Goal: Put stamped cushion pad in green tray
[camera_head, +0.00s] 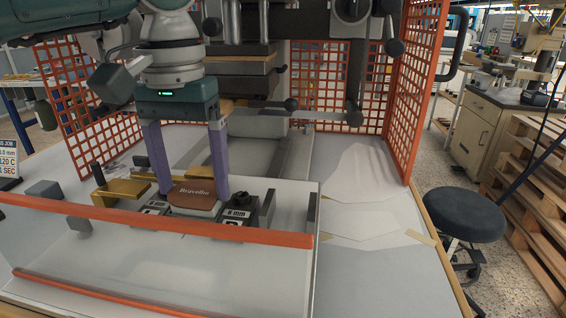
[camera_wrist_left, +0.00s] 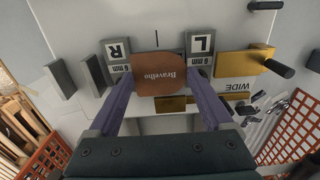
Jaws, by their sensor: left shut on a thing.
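I cannot tell whether the pad touches the surface below. No green tray is visible in either view, and my right gripper is not in view.
Dark blocks with 6 mm labels flank the pad, marked R (camera_wrist_left: 117,52) and L (camera_wrist_left: 201,44). A brass piece marked WIDE (camera_wrist_left: 243,63) lies beside them. A clear guard with an orange rail (camera_head: 270,235) stands in front. Orange mesh panels (camera_head: 412,90) enclose the press. The right tabletop is mostly clear.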

